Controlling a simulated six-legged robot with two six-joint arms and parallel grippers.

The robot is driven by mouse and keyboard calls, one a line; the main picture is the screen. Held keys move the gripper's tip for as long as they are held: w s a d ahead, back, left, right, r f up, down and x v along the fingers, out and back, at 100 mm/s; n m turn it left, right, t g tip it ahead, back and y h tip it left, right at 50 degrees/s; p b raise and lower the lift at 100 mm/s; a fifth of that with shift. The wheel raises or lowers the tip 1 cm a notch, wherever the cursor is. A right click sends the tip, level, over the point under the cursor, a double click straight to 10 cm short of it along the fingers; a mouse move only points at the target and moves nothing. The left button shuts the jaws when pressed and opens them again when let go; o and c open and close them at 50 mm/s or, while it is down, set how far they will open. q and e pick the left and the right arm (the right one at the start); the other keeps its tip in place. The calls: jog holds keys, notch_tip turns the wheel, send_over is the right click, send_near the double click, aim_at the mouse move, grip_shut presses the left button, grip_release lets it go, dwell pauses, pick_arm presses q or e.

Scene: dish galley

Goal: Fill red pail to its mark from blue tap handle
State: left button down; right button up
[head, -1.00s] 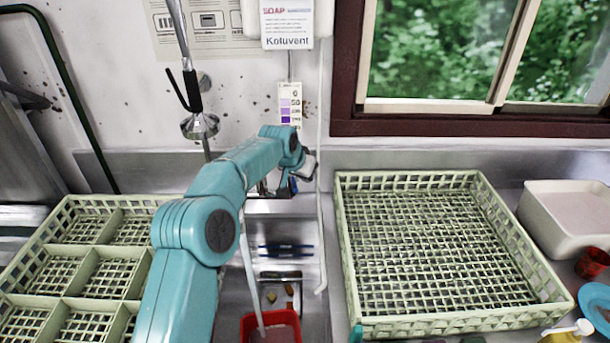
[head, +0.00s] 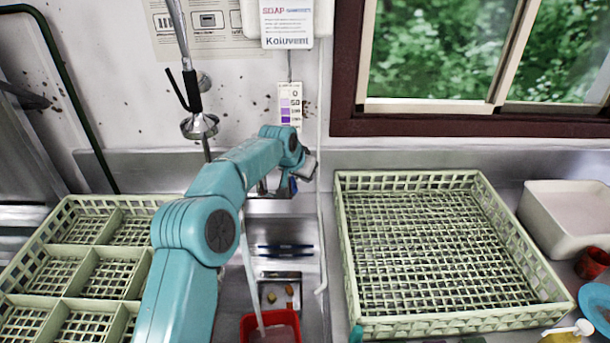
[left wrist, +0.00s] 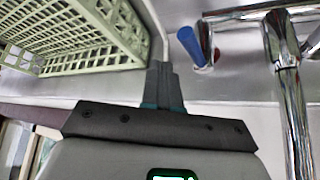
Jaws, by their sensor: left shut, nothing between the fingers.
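The red pail (head: 268,322) stands in the sink at the bottom of the head view, partly cut off by the frame edge. A thin whitish stream (head: 250,275) runs down into it from behind my left arm. The pail's mark and water level cannot be made out. The blue tap handle (left wrist: 188,42) shows in the left wrist view beside the chrome pipes; in the head view a bit of it (head: 293,185) shows below my left gripper (head: 305,172). My left gripper's fingers (left wrist: 163,72) are shut and empty, beside the handle with a small gap. My right gripper is not in view.
A green rack (head: 350,250) stands right of the sink and a divided one (head: 60,262) left. A spray head (head: 199,126) hangs above the sink's left side. A white tub (head: 560,235), red cup (head: 592,264) and blue plate (head: 590,300) sit far right.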

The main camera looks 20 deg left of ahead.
pick_arm(q)
jog(key=shift+f, duration=0.1)
jog(key=shift+f+b, duration=1.4)
jog(key=shift+f, duration=0.55)
dwell(1.5)
